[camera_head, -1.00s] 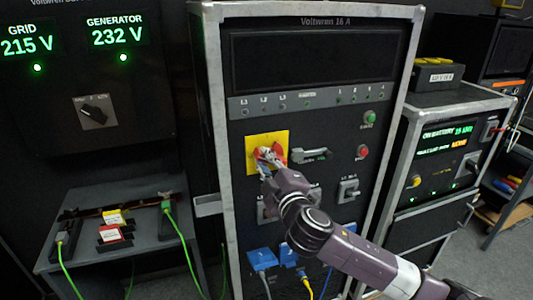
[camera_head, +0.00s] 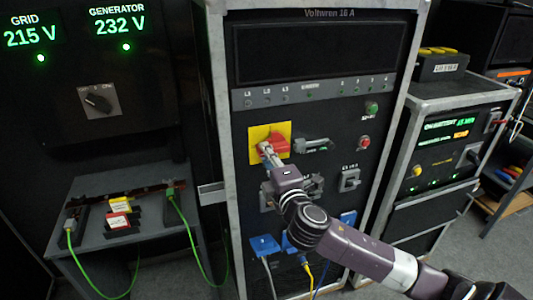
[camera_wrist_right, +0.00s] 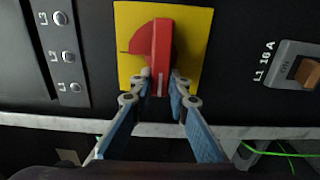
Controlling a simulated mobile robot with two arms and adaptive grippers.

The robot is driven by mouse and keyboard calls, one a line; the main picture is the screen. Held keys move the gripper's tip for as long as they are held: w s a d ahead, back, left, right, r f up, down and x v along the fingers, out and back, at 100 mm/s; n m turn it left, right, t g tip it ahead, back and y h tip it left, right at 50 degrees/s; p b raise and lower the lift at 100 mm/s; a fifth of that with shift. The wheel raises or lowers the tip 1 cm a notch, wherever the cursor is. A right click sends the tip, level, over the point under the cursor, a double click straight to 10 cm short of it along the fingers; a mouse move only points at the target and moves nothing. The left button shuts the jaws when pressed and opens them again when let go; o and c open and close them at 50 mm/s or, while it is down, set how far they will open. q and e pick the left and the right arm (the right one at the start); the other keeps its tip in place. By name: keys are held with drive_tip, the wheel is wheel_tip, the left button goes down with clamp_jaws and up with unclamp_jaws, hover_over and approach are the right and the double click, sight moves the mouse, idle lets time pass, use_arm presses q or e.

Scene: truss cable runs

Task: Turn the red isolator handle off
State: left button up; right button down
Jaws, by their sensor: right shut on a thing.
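The red isolator handle (camera_head: 277,144) sits on a yellow square plate (camera_head: 256,131) on the front of the tall black cabinet. In the right wrist view, the red handle (camera_wrist_right: 161,52) stands lengthwise up the picture on its yellow plate (camera_wrist_right: 190,25). My right gripper (camera_head: 266,152) is at the handle, with its arm coming from the lower right. In the wrist view, the fingertips of my right gripper (camera_wrist_right: 163,80) are shut on the handle's near end, one on each side. My left gripper is not in view.
Right of the handle are a black lever (camera_head: 311,146), a red button (camera_head: 364,142) and a green button (camera_head: 371,108). Blue plugs (camera_head: 265,246) with cables sit below. A low table (camera_head: 95,248) with green cables stands left, and a smaller rack (camera_head: 438,160) right.

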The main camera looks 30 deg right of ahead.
drive_tip(key=shift+f, duration=0.1)
drive_tip(key=c, duration=1.8)
unclamp_jaws()
drive_tip(key=shift+c, duration=0.2)
drive_tip(key=v, duration=1.2)
